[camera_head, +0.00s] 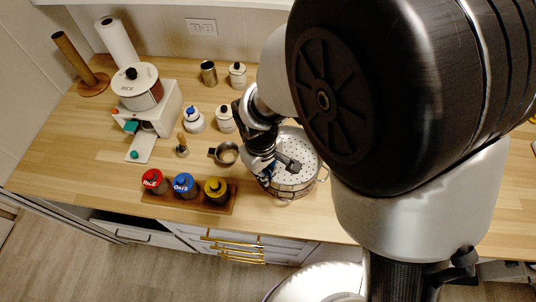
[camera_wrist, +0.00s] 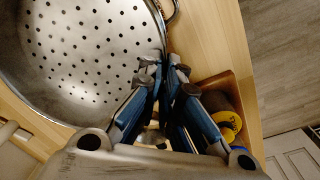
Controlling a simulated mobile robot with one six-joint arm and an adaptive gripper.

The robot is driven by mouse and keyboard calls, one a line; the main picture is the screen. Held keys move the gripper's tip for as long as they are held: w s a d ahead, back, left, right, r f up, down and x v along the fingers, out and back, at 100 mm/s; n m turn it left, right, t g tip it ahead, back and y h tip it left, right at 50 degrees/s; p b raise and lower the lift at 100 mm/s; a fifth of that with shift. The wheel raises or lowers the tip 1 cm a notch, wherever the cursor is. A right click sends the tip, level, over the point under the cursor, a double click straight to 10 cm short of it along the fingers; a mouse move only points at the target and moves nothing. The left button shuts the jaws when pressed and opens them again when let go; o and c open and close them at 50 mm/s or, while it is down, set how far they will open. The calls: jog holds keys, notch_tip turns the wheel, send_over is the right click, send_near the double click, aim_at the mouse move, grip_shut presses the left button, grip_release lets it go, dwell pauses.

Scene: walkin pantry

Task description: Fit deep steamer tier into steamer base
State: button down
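The deep steamer tier (camera_head: 301,149) is a round silver pot with a perforated floor, at the front middle of the counter. In the wrist view the tier (camera_wrist: 85,45) fills the upper left, and its rim runs to the fingertips. My gripper (camera_head: 288,166) is at its near left side. In the wrist view my gripper (camera_wrist: 165,72) has its fingers close together, one inside and one outside the rim, shut on the tier's wall. A loop handle shows outside the wall. The steamer base cannot be clearly told apart below the tier; my arm and the tier hide much there.
A wooden tray (camera_head: 160,203) with red, blue and yellow-lidded jars stands left of the tier. A metal cup (camera_head: 227,153) is close beside it. White canisters, a rice dispenser (camera_head: 150,100) and a paper roll stand farther back. The counter's front edge is near.

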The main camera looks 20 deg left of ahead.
jog(key=shift+f, duration=0.25)
dwell(0.4)
jog(key=c, duration=1.7)
grip_release()
jog(key=r, duration=1.2)
jog(key=shift+s+a, duration=0.1)
jog(key=shift+s, duration=0.1)
